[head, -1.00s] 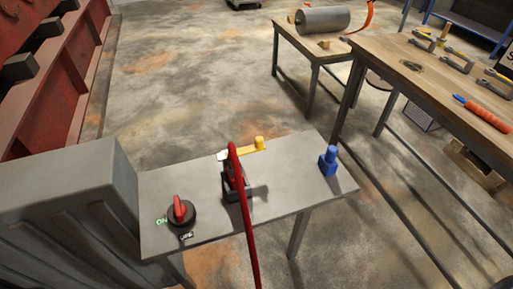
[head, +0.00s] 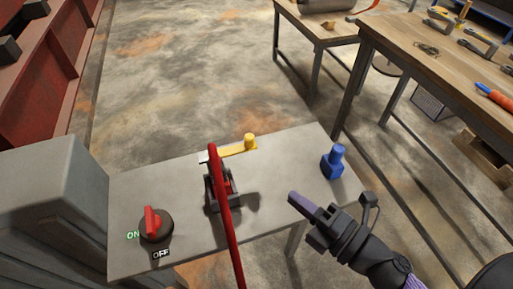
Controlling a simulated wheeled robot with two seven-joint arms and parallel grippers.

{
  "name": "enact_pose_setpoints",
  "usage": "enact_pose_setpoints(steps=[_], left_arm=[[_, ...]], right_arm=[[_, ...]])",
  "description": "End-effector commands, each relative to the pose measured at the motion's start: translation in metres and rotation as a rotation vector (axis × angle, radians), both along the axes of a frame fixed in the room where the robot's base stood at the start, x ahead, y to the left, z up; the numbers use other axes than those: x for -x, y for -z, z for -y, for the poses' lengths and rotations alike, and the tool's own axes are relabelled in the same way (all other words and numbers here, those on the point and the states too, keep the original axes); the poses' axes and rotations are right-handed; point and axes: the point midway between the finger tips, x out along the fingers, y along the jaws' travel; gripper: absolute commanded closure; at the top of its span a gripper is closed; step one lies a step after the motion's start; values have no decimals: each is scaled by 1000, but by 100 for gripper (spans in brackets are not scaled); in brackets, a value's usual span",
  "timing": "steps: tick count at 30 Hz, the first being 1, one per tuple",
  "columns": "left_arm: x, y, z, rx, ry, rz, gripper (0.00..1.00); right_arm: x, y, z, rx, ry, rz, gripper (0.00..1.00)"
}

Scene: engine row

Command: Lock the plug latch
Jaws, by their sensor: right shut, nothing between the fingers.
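The plug latch is a yellow bar (head: 238,150) with an upright yellow knob (head: 249,141) at its right end. It lies at the back of a dark socket block (head: 220,188) on a small grey table (head: 270,233). A thick red cable (head: 229,225) rises over the block and hides part of it and of the plug. My right gripper (head: 292,197) comes in from the lower right. It is shut and empty, its tip right of and nearer than the block, apart from the latch. My left gripper is not in view.
A red rotary switch (head: 154,224) with ON and OFF marks sits at the table's left. A blue peg on a base (head: 333,162) stands at the right. A grey cabinet (head: 50,190) adjoins the left side. A wooden workbench (head: 440,70) with tools is at upper right.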

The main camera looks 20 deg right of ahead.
Motion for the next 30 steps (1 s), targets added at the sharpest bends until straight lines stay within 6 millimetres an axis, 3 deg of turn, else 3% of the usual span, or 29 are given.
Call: enact_pose_setpoints(steps=[5, 17, 24, 30], left_arm=[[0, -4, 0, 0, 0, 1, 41], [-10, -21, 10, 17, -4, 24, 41], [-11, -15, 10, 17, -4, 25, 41], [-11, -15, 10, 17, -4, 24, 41]], right_arm=[[-16, -2, -8, -1, 0, 3, 100], [-91, -3, -50, -2, 1, 3, 100], [-122, 1, -38, -1, 2, 0, 100], [-126, 0, -37, -3, 2, -1, 100]])
